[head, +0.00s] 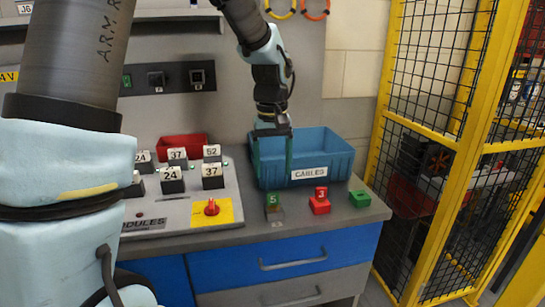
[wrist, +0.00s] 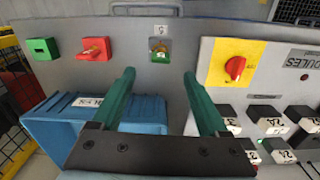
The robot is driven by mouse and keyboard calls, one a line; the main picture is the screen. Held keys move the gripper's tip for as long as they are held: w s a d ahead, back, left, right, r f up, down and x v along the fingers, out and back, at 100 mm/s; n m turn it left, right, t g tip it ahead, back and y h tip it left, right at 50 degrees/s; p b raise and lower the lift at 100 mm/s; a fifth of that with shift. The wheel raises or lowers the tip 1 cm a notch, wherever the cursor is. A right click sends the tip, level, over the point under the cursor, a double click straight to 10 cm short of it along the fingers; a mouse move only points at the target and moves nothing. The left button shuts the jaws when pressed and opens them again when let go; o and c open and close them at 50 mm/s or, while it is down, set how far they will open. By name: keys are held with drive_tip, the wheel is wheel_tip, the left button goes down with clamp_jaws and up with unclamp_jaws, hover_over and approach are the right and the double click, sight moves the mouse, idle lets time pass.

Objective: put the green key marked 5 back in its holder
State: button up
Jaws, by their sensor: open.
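The green key marked 5 (head: 273,199) stands in a grey block (head: 275,213) near the bench's front edge. In the wrist view the key (wrist: 160,49) shows from above, on its grey block beside a small label 5. An empty-looking green block (head: 360,198) with a dark slot sits at the far right of the row; it also shows in the wrist view (wrist: 44,48). My gripper (head: 273,178) is open and empty, pointing down in front of the blue bin. In the wrist view its green fingers (wrist: 159,75) are apart, roughly in line with the key but not around it.
A red key marked 3 (head: 321,192) stands in a red block (head: 320,206) between the two. A blue CABLES bin (head: 335,160) is behind. A panel with numbered blocks and a red knob (head: 211,208) is at left. A yellow cage (head: 380,120) borders the right.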

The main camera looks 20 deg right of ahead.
sight(273, 193)
wheel_tip(273, 193, down, 8)
drive_tip(key=shift+f+p, duration=0.2)
drive_tip(key=shift+p, duration=0.65)
clamp_jaws()
drive_tip(key=shift+r, duration=0.25)
drive_tip(key=shift+r+p, duration=1.45)
drive_tip(key=shift+r, duration=0.1)
drive_tip(key=shift+r+p, duration=1.55)
drive_tip(key=shift+r, duration=0.55)
